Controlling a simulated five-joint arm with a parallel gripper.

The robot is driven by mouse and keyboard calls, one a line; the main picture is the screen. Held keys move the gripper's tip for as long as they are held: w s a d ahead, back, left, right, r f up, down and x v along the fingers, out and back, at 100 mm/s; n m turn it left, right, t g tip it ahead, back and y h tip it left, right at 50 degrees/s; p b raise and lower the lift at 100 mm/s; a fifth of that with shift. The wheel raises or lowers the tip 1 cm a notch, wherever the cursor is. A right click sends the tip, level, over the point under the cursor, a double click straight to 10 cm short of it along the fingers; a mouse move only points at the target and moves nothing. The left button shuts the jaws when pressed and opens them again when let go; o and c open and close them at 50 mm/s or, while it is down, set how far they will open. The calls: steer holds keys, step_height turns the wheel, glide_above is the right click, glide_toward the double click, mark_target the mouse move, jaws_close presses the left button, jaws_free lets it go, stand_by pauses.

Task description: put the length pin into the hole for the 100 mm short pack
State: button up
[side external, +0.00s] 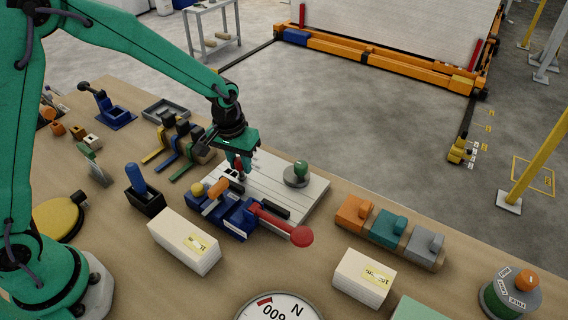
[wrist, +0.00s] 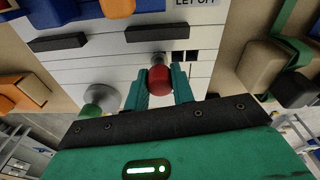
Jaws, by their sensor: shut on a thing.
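My gripper (side external: 238,168) is over the left back part of a white lined board (side external: 318,190). In the wrist view my gripper (wrist: 160,88) has its two green fingers closed on the red knob of the length pin (wrist: 159,80). A short grey part shows beyond the knob, close to the board. Two small dark squares (wrist: 184,56) lie just right of the pin. I cannot tell whether the pin tip is in a hole or above the board. No marking for the 100 mm short pack is readable.
A blue clamp (side external: 236,218) with a red-ended lever (side external: 300,236) stands at the board's front. A grey disc with a green knob (side external: 299,170) sits on its right. White packs (side external: 180,240) (side external: 358,283) and coloured blocks (side external: 390,230) stand nearby on the wooden bench.

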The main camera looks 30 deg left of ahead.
mark_target(236, 161)
steer(key=shift+f, duration=0.25)
steer(key=o, duration=1.1)
steer(key=shift+c, duration=0.2)
steer(key=shift+r, duration=0.15)
steer(key=shift+s+a+r, duration=0.1)
steer(key=shift+s+r, duration=0.1)
steer(key=shift+r, duration=1.7)
steer(key=shift+s+r, duration=0.2)
steer(key=shift+r, duration=1.65)
